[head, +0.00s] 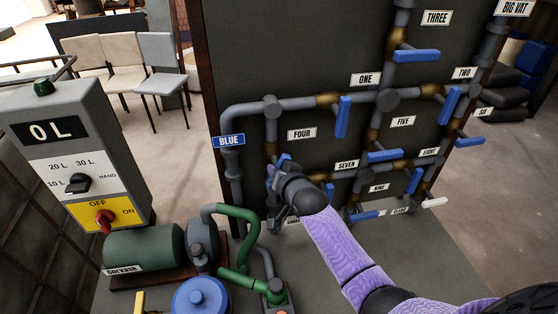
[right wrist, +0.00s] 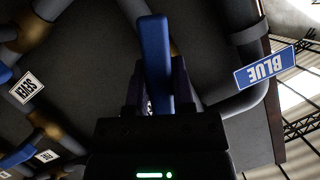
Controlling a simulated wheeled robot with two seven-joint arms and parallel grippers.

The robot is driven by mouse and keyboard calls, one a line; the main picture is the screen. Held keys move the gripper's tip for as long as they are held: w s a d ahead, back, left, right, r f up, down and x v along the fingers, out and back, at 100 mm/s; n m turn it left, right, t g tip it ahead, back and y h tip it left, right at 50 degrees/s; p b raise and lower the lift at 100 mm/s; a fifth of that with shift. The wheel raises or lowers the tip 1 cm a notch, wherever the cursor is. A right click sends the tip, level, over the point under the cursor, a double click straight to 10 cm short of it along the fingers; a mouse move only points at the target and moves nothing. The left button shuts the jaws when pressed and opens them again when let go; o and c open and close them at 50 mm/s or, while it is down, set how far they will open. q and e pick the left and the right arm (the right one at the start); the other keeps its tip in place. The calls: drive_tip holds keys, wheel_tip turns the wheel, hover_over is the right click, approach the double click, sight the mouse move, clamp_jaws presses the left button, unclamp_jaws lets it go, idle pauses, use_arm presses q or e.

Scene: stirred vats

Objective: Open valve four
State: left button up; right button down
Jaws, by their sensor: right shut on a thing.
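A pipe panel carries blue lever handles with white number labels. The FOUR label (head: 302,133) is beside a vertical pipe at the panel's left. My right gripper (head: 277,180) is below and left of that label, shut on a blue valve handle, mostly hidden by the gripper in the head view. In the right wrist view the blue handle (right wrist: 155,60) stands between the fingers of my right gripper (right wrist: 153,92). The handle's exact angle to its pipe is hard to tell. My left gripper is not in view.
Valve ONE's blue handle (head: 342,117) hangs down to the right of the FOUR label. Valve SEVEN's handle (head: 386,156) lies close to my right arm. A BLUE label (head: 228,141) marks the left pipe. A control box (head: 75,150) and green pump (head: 145,247) stand at left.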

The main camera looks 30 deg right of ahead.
drive_tip(key=shift+n+h+p, duration=0.45)
drive_tip(key=shift+n+h, duration=0.15)
drive_tip(key=shift+n, duration=0.2)
drive_tip(key=shift+n+g+h, duration=0.4)
drive_tip(key=shift+n, duration=0.4)
drive_tip(key=shift+c, duration=2.3)
unclamp_jaws()
